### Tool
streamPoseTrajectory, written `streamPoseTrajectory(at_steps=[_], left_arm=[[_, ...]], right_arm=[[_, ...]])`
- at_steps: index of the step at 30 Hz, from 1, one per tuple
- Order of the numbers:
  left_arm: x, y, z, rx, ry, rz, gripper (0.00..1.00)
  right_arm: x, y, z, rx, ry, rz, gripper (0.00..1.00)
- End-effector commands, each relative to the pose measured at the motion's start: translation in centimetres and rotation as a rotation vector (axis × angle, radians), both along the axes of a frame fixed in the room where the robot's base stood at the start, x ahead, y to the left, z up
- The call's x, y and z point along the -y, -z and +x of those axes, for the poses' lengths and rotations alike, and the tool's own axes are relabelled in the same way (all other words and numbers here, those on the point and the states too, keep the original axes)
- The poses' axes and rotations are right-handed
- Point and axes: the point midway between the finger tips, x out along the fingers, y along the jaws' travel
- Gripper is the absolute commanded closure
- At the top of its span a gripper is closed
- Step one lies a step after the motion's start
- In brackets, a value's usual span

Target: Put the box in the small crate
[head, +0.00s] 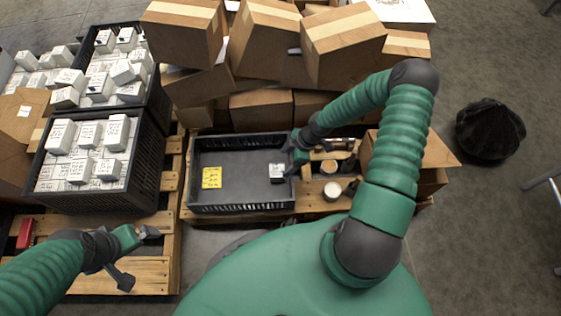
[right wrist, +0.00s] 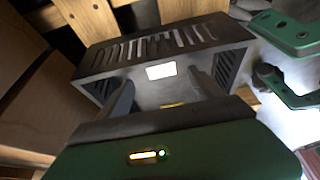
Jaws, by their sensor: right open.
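The small crate (head: 240,207) is a low dark grey open bin on a wooden pallet, and it also shows in the right wrist view (right wrist: 150,48). A small white box (head: 277,173) with dark print sits inside it near the right wall. In the right wrist view a bright white patch (right wrist: 160,71) shows in the crate between the finger tips; I cannot tell whether it is the box. My right gripper (head: 293,163) is open at the crate's right wall, close beside the box; its fingers are partly hidden in the head view. My left gripper (head: 136,256) is open and empty over the left pallet.
A yellow label (head: 211,178) lies in the crate's left part. Black crates (head: 148,160) full of white boxes stand at left. Cardboard boxes (head: 262,108) are stacked behind. Round containers (head: 332,190) stand right of the crate. A black bag (head: 490,130) sits on the floor.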

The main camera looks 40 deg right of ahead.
Motion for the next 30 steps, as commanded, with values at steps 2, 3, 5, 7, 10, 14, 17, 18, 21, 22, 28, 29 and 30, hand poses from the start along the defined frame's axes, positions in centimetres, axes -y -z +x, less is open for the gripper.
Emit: streamPoseTrajectory(at_steps=[2,3,5,7,10,14,17,18,21,22,28,29,30], left_arm=[[0.0,-1.4,0.0,0.0,0.0,0.0,0.0],[0.0,-1.6,0.0,0.0,0.0,0.0,0.0],[0.0,-1.7,0.0,0.0,0.0,0.0,0.0],[0.0,-1.7,0.0,0.0,0.0,0.0,0.0],[0.0,-1.6,0.0,-0.001,0.0,0.0,0.0],[0.0,-1.5,0.0,-0.001,0.0,0.0,0.0],[0.0,-1.5,0.0,-0.001,0.0,0.0,0.0],[0.0,-1.5,0.0,-0.001,0.0,0.0,0.0],[0.0,-1.5,0.0,-0.001,0.0,0.0,0.0],[0.0,-1.5,0.0,-0.001,0.0,0.0,0.0],[0.0,-1.5,0.0,-0.001,0.0,0.0,0.0],[0.0,-1.5,0.0,-0.001,0.0,0.0,0.0],[0.0,-1.5,0.0,0.0,0.0,0.0,0.0]], right_arm=[[0.4,-1.7,-0.3,0.0,0.001,0.0,0.24],[0.6,-2.0,-0.4,-0.001,0.001,0.001,0.24],[0.7,-2.3,-0.5,-0.005,0.001,-0.002,0.24],[0.5,-3.0,-0.8,-0.027,0.006,-0.014,0.24],[-0.2,-5.3,-1.5,-0.105,0.055,-0.072,0.24],[-1.7,-11.2,-2.9,-0.207,0.242,-0.195,0.24],[-3.5,-16.4,-3.8,-0.215,0.454,-0.256,0.24],[-4.4,-18.4,-4.2,-0.204,0.545,-0.262,0.24],[-6.9,-22.6,-5.5,-0.169,0.759,-0.223,0.24],[-7.7,-23.6,-5.8,-0.161,0.812,-0.202,0.24],[-10.5,-26.6,-7.5,-0.148,1.01,-0.087,0.24],[-10.6,-26.6,-7.6,-0.149,1.017,-0.083,0.24],[-10.7,-26.7,-7.6,-0.15,1.023,-0.08,0.24]])
